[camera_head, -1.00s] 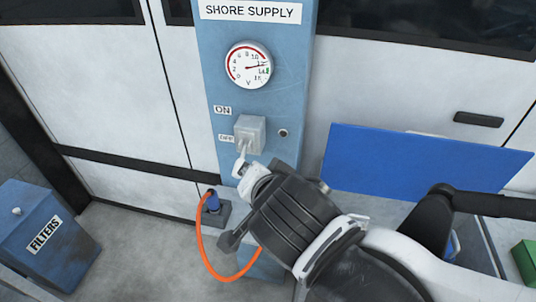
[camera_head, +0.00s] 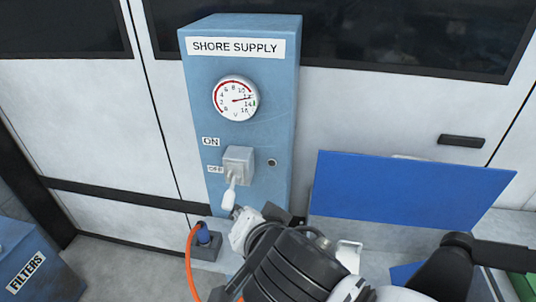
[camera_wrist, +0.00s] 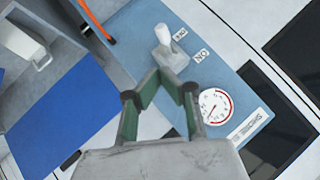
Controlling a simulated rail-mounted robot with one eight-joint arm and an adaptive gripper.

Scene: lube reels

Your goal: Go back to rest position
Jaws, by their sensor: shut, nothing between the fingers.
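My gripper (camera_head: 240,219) is in the lower middle of the head view, below the grey switch box (camera_head: 238,160) of the blue shore supply post (camera_head: 270,110). The white switch lever (camera_head: 229,193) points down, by the OFF label. In the wrist view my gripper (camera_wrist: 167,78) is shut with its green fingers together. The lever (camera_wrist: 163,34) shows just beyond the fingertips there; I cannot tell whether they touch. Nothing shows between the fingers.
A gauge (camera_head: 235,98) is on the post above the switch. A blue plug with an orange cable (camera_head: 191,262) is at the post's foot. A blue panel (camera_head: 410,188) stands to the right. A blue FILTERS bin (camera_head: 35,265) is at the lower left.

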